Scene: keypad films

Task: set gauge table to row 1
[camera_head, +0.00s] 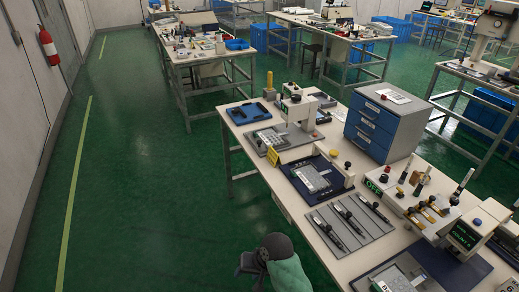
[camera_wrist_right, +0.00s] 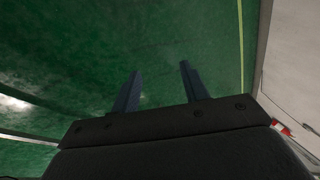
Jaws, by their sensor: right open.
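The near workbench (camera_head: 238,151) holds several stations, and I cannot tell for certain which is the gauge table. One is a dark blue plate (camera_head: 291,174) with a light keypad film (camera_head: 311,178) on it and a yellow-knobbed post beside it. Another, at the lower right, has a head with a green-lit display (camera_head: 464,236), its text too small to read, above a dark plate (camera_head: 446,262). My right gripper (camera_head: 246,263) is off the bench's near left side, apart from everything. In the right wrist view its two fingers (camera_wrist_right: 160,92) are apart and empty above the green floor. My left gripper is out of view.
A white press (camera_head: 297,108) stands over a grey plate at the bench's far end. A blue drawer cabinet (camera_head: 370,128) stands at the back. A grey tray (camera_head: 326,233) with several dark tools lies near the front edge. Open green floor (camera_head: 140,190) is at the left.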

